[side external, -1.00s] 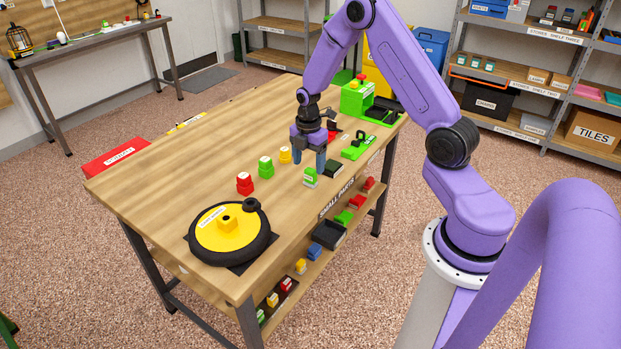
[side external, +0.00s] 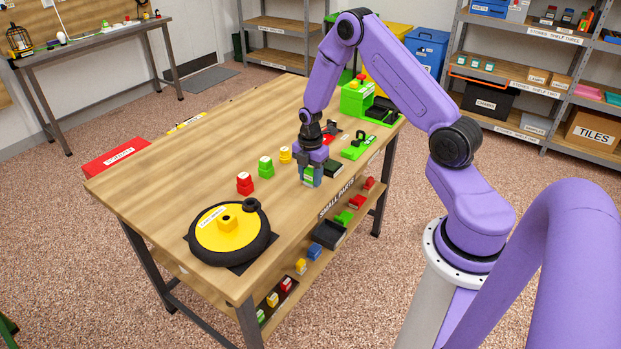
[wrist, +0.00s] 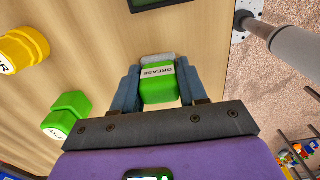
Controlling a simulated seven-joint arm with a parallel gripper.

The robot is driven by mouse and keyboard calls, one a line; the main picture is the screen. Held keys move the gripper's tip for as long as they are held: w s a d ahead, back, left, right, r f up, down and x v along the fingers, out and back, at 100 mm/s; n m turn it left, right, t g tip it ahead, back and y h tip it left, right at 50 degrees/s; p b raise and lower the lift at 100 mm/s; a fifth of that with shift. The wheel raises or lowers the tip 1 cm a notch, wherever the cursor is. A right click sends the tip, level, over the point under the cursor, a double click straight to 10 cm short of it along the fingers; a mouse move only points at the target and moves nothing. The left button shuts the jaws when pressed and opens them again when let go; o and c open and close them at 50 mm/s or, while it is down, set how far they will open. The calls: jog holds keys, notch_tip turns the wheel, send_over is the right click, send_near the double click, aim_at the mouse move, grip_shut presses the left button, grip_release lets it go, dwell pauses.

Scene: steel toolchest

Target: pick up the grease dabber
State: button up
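The grease dabber (wrist: 158,85) is a small green block with a white GREASE label and a pale grey end. In the wrist view it sits between the two blue-grey fingers of my gripper (wrist: 158,82), with no clear gap on either side. In the side external view my gripper (side external: 310,176) points down over the table's right part, its fingers closed in on the dabber (side external: 308,174), which is partly hidden. It is upright, at or very near the tabletop; I cannot tell whether it touches.
On the wooden table (side external: 170,170), a red block (side external: 244,184), a green block (side external: 265,166) and a yellow block (side external: 285,155) stand left of my gripper. A yellow-and-black wheel (side external: 230,232) lies at the front.

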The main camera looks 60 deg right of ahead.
jog(key=shift+c, duration=0.4)
jog(key=shift+r, duration=0.15)
jog(key=shift+r, duration=0.6)
jog(key=s+a+r, duration=0.1)
jog(key=s+r, duration=0.3)
jog(key=s+a+r, duration=0.2)
jog(key=s+r, duration=0.1)
jog(key=s, duration=0.2)
jog(key=s+a+r, duration=0.1)
jog(key=s+r, duration=0.3)
jog(key=shift+s+a+r, duration=0.15)
jog(key=shift+a+r, duration=0.15)
jog(key=shift+a, duration=0.05)
jog(key=shift+o, duration=1)
jog(key=shift+c, duration=0.5)
